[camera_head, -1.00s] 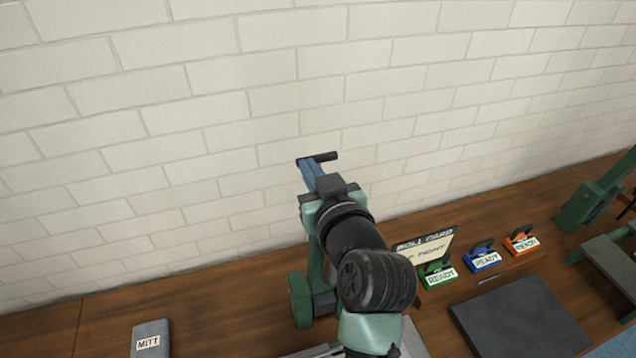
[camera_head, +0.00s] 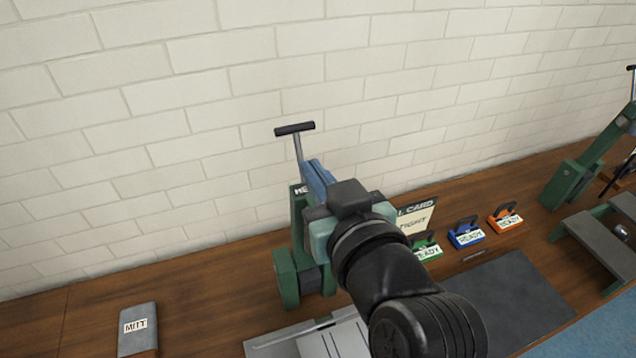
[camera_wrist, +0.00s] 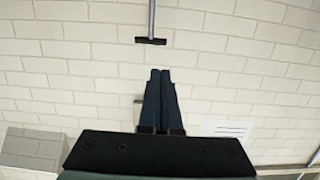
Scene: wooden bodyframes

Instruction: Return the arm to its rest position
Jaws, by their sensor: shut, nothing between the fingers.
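My gripper (camera_head: 312,166) points up and away toward the wall in the head view, in front of a green machine (camera_head: 287,275). Its two blue fingers lie together, empty, and in the wrist view the fingertips (camera_wrist: 160,72) also touch. The machine has a thin rod topped by a black T-handle (camera_head: 295,128), standing just beyond and above my fingertips. In the wrist view the T-handle (camera_wrist: 150,41) shows beyond the fingertips, with clear space between. My arm hides part of the machine.
A grey mitt (camera_head: 138,328) lies on the wooden bench at the left. A card (camera_head: 414,219) and green (camera_head: 427,248), blue (camera_head: 466,234) and orange (camera_head: 505,219) blocks labelled READY stand right of my arm. A dark mat (camera_head: 510,300) lies before them. Another green machine (camera_head: 575,180) stands far right.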

